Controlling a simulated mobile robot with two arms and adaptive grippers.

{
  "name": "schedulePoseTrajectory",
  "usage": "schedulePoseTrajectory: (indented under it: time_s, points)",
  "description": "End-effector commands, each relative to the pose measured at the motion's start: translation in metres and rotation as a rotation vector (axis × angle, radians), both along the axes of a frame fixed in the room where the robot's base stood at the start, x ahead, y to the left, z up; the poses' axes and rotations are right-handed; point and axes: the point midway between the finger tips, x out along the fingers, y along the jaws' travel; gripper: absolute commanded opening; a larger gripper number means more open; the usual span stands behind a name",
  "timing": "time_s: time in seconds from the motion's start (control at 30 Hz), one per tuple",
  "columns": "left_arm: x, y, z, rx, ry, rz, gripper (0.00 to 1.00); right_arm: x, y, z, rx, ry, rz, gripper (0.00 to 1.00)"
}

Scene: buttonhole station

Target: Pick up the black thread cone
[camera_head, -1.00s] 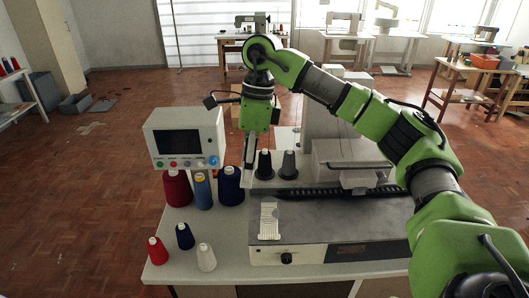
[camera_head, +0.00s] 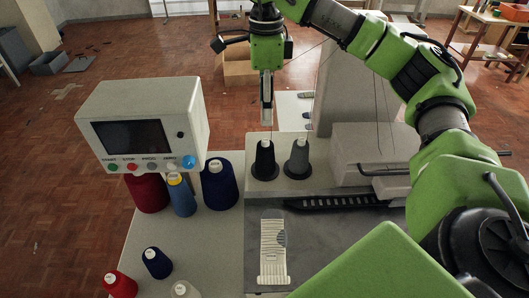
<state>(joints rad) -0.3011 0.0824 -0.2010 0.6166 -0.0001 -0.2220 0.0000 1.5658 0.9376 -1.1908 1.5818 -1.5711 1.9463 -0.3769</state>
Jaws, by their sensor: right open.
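The black thread cone (camera_head: 264,163) stands upright on the light machine top, with a pale top and a wide dark base. A dark grey cone (camera_head: 298,159) stands close to its right. My right gripper (camera_head: 267,116) points down, open and empty, with its fingertips a little above the black cone in the picture. It looks apart from the cone; the exact distance in depth is hard to tell. My left gripper is not in view.
A control box with a screen (camera_head: 147,123) stands left of the cones. Below it are large red (camera_head: 147,192), blue (camera_head: 182,196) and navy (camera_head: 219,186) cones. A white ruled plate (camera_head: 273,252) lies on the grey machine bed. Thin threads rise near the cones.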

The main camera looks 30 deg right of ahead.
Motion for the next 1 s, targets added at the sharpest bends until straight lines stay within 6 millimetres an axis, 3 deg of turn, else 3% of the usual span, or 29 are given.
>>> schedulePoseTrajectory:
  time_s: [0.1,0.3,0.6,0.8,1.0]
  points:
    - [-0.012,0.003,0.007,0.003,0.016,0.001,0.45,-0.002,-0.001,-0.023,-0.001,0.008,0.0,0.51]
    - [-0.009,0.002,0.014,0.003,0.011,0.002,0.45,-0.001,0.0,-0.058,0.0,0.004,0.0,0.51]
    - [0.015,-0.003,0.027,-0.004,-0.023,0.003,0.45,0.001,-0.001,-0.082,0.0,0.004,0.001,0.51]
    - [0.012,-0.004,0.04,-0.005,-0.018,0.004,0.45,0.004,-0.002,-0.113,0.001,0.005,0.0,0.51]
    - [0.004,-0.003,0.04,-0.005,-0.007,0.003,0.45,0.005,-0.002,-0.124,0.001,0.0,0.0,0.51]
